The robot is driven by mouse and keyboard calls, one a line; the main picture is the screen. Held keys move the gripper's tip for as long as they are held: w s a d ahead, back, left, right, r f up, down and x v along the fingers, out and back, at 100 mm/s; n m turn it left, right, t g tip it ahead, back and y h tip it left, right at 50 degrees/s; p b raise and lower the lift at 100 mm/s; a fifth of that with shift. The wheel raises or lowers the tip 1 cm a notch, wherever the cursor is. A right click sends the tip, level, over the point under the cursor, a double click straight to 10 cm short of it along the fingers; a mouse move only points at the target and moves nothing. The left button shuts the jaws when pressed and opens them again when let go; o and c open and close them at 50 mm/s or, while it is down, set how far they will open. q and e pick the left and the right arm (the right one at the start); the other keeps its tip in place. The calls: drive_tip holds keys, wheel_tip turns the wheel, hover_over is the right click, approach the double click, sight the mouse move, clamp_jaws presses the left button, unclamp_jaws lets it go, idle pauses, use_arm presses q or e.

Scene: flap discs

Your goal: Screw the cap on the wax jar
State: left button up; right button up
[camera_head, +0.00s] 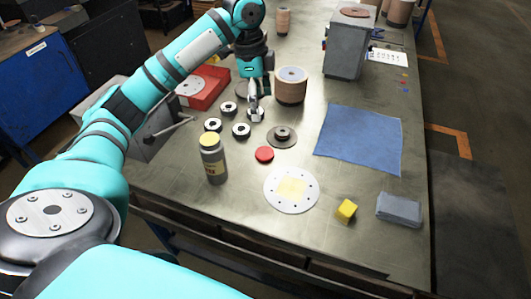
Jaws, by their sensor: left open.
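A dark grey jar (213,165) with a pale label band and a yellowish top stands upright at the front left of the bench; I take it for the wax jar. A flat red round piece (264,154) lies on the bench to its right, apart from it, and looks like the cap. I cannot tell whether the yellow top is wax or a lid. My left gripper (254,106) is open and points down, behind the jar and the red piece, over or beside a small black-and-white ring (256,116). It appears to hold nothing. My right gripper is not in view.
Several black rings (241,130) and a brown disc (282,137) lie near the gripper. A white perforated disc (291,190), yellow block (346,210), grey cloth (399,210) and blue cloth (358,138) occupy the front right.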

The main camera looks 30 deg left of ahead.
use_arm(q)
hover_over(264, 152)
wheel_tip(264, 152, down, 8)
wheel_tip(264, 152, down, 4)
drive_tip(key=shift+d+r+p, duration=0.1)
drive_tip(key=shift+r+p, duration=0.05)
drive_tip(key=shift+p, duration=0.45)
drive_tip(key=shift+w+f, duration=0.1)
drive_tip(key=shift+f, duration=0.15)
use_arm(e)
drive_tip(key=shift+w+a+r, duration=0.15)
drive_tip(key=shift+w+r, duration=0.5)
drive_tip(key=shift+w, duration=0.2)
use_arm(q)
drive_tip(key=f+p, duration=0.1)
drive_tip(key=f, duration=0.4)
drive_tip(key=shift+s, duration=0.2)
drive_tip(key=shift+f, duration=0.2)
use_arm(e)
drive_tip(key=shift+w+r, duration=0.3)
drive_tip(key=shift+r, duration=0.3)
use_arm(q)
drive_tip(key=shift+c, duration=0.4)
